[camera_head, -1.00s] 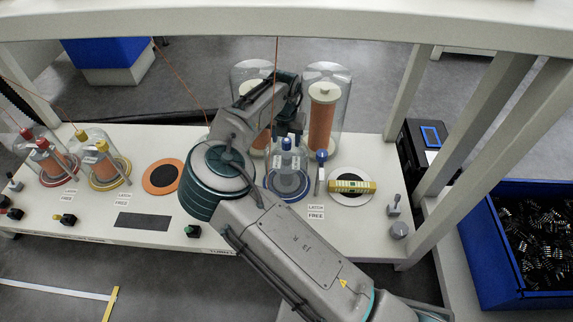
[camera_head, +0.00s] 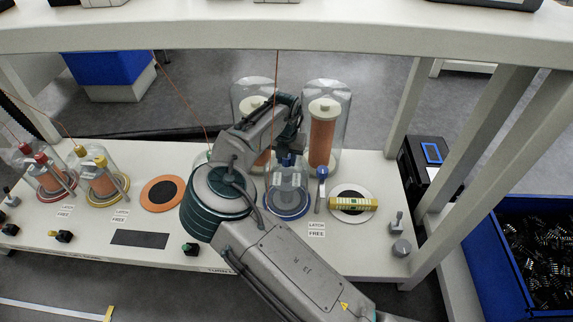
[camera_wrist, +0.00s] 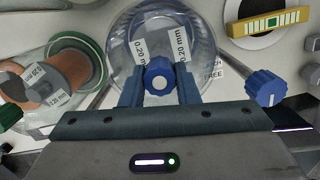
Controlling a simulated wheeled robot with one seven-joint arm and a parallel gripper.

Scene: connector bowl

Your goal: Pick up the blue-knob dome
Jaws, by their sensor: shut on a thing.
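The blue-knob dome (camera_head: 287,190) is a clear glass dome standing on a blue-ringed base on the white bench. In the wrist view its blue knob (camera_wrist: 159,76) sits between the two blue fingers of my gripper (camera_wrist: 160,92), which are shut on it. Labels reading 0.20 mm show through the clear dome (camera_wrist: 180,20). In the head view my gripper (camera_head: 288,158) comes down on the knob from above and partly hides it. The dome looks upright; I cannot tell whether it is clear of its base.
A blue-capped latch lever (camera_head: 321,173) stands just right of the dome. A yellow connector (camera_head: 352,203) lies on the white disc further right. Tall clear domes with orange coils (camera_head: 322,140) stand behind. Red- and yellow-knob domes (camera_head: 97,180) are at the left.

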